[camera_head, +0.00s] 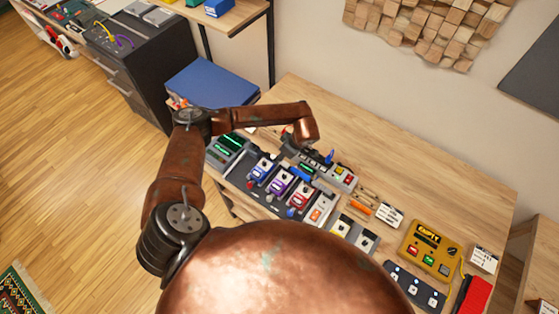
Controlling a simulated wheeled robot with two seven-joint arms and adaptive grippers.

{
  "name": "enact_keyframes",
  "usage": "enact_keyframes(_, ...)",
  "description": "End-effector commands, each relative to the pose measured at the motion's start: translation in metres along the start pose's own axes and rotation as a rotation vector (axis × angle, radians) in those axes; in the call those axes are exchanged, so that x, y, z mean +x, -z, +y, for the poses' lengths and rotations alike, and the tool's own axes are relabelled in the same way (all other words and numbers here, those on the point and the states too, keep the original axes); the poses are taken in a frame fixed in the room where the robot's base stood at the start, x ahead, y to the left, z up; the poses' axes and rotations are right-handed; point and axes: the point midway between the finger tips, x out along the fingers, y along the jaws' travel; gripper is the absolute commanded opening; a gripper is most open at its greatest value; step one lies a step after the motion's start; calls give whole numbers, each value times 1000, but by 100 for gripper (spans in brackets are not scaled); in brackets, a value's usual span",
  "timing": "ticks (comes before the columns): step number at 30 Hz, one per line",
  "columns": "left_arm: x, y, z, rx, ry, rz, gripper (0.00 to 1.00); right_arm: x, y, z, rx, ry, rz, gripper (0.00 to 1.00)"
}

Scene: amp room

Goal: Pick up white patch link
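I cannot make out a white patch link for certain. My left gripper (290,150) reaches down over the back of the pedalboard (262,203) on the wooden table. It is small and dark here, and its fingers are not clear. I cannot tell whether it is open or shut, or whether it touches anything. A small blue piece (329,156) stands just right of it. A blue pedal (262,168), a purple pedal (280,183), a red pedal (300,195) and a white pedal (319,210) sit in a row in front of the gripper. My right gripper is not in view.
A yellow pedal (429,248), a dark footswitch unit (414,289) and a red box (473,296) stand at the right. An orange piece (359,208) and a white card (389,215) lie behind the row. The table's back right is bare wood (400,160).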

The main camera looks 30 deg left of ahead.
Motion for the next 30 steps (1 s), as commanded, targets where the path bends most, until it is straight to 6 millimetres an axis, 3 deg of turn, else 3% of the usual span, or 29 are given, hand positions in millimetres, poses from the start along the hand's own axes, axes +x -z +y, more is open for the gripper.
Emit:
enact_keyframes(3, 17, -2, 1, -1, 4, -2, 35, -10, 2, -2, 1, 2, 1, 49)
enact_keyframes(9, 38, -3, 2, 0, 0, -2, 35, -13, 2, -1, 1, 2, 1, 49)
enact_keyframes(30, 43, -4, 2, 0, -1, -3, 35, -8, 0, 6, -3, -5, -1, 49)
